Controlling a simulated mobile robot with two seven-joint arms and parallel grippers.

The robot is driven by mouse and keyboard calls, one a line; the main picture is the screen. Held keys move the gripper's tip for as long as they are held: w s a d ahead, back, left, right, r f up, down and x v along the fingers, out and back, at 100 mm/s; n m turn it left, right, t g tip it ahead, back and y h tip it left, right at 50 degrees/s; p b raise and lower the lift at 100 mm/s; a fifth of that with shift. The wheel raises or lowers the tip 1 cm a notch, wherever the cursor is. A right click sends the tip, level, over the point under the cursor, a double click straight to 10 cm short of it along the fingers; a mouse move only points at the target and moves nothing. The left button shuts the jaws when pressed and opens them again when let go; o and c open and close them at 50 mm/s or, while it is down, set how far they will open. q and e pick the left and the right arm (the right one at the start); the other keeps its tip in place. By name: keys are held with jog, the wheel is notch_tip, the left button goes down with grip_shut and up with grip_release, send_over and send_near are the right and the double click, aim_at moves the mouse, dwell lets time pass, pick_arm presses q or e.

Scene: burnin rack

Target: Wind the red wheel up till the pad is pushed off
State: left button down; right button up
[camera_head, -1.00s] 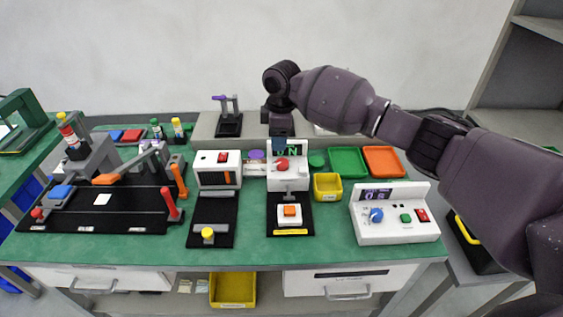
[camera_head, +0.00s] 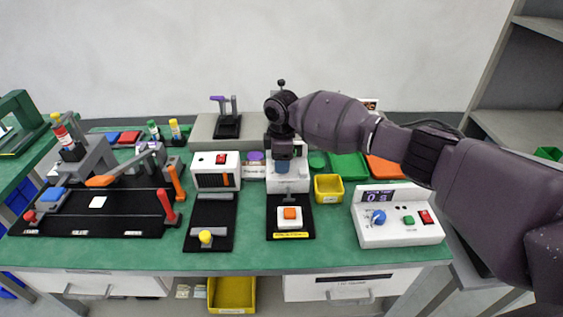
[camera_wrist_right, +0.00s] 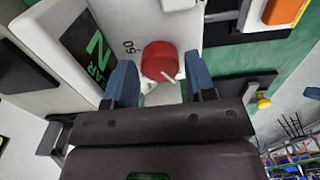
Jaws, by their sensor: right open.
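The red wheel (camera_wrist_right: 160,62) is on the front of a white unit (camera_wrist_right: 60,85) with a dial marking. In the right wrist view the wheel sits between the two blue fingertips of my right gripper (camera_wrist_right: 161,80). The fingers are open, with gaps visible on both sides. In the head view my right gripper (camera_head: 283,165) is in front of the unit and hides the wheel. Below it, a white block with an orange top (camera_head: 290,213) rests on the unit's black base (camera_head: 290,228); I cannot tell if this is the pad. My left gripper is out of view.
A white oven-like box (camera_head: 217,170) stands left of the unit. A yellow bin (camera_head: 328,188) is close on its right, and a control box with a blue knob (camera_head: 398,228) is further right. The green bench front (camera_head: 270,258) is clear.

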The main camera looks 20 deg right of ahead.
jog(key=shift+f, duration=0.3)
